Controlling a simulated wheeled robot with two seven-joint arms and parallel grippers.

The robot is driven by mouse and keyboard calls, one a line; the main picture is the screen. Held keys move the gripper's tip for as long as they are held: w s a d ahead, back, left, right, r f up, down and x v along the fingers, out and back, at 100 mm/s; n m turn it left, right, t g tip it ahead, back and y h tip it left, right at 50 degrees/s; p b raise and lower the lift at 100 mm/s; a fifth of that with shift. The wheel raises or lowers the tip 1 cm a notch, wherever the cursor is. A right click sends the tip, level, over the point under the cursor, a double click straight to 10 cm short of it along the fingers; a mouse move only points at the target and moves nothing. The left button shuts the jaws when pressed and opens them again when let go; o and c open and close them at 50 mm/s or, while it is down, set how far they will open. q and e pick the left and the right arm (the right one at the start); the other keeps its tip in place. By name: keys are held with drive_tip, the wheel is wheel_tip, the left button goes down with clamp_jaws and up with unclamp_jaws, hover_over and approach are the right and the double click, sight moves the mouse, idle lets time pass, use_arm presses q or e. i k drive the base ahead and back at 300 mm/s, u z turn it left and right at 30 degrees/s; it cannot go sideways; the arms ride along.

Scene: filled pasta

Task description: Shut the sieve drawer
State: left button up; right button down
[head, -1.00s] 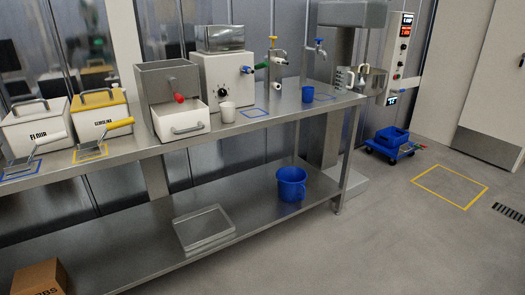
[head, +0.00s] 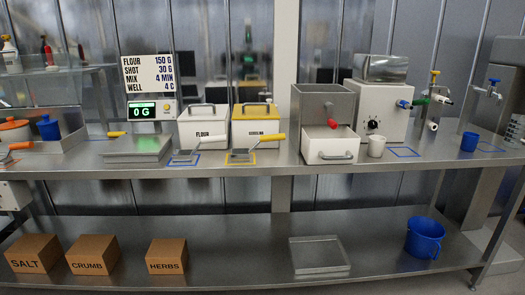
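The sieve is a grey metal box (head: 310,104) with a red-knobbed crank (head: 332,123), standing on the steel bench right of the middle. Its white drawer (head: 322,147) is at the bottom front and has a grey bar handle (head: 335,157). The drawer front sticks out ahead of the grey box, so it stands open. Neither of my grippers is in the head view.
A white machine (head: 378,118) stands right. The lower shelf holds boxes, a clear tray and a blue bucket (head: 425,237).

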sight(320, 144)
drive_tip(key=u, duration=0.25)
drive_tip(key=i, duration=1.45)
drive_tip(key=z, duration=0.8)
